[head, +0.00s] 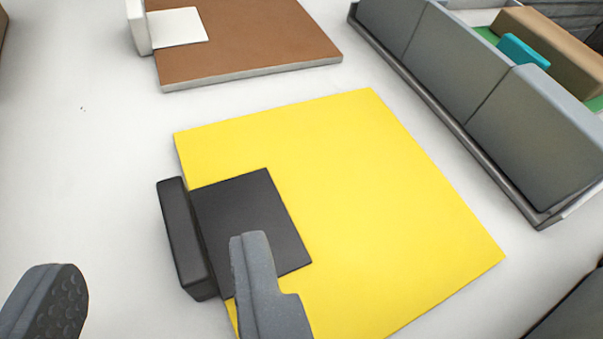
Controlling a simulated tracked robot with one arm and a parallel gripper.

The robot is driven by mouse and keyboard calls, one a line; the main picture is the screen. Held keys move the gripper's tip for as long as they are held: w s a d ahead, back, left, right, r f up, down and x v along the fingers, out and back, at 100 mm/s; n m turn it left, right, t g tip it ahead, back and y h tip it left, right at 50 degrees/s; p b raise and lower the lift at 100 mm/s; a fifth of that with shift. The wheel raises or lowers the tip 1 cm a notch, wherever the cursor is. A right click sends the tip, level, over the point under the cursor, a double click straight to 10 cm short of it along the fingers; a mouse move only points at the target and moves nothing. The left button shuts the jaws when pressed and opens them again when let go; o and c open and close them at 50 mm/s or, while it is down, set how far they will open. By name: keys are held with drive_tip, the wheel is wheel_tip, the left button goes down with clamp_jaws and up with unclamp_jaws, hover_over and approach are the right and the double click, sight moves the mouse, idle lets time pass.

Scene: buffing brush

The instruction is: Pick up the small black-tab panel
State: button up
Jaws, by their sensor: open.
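A flat yellow panel (390,200) lies on the white surface. A black tab (250,215) covers part of its left side, with an upright black block (184,237) along the left edge. My gripper (160,280) is open at the lower left. Its left finger is over bare surface, left of the block. Its right finger overlaps the black tab and hides part of the tab and the panel's lower edge. The black block appears between the fingers in the picture. I cannot tell whether the fingers touch anything.
A brown panel (250,40) with a white tab (178,27) lies at the top. A grey-walled bin (500,110) at the upper right holds a tan block (550,50) and a teal piece (522,50). A dark object (575,308) shows at lower right. The left surface is mostly clear.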

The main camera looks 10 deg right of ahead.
sight(172, 213)
drive_tip(key=shift+b+x, duration=0.95)
drive_tip(key=shift+x, duration=1.9)
drive_tip(key=shift+s+f, duration=0.1)
drive_tip(key=shift+s, duration=0.05)
clamp_jaws()
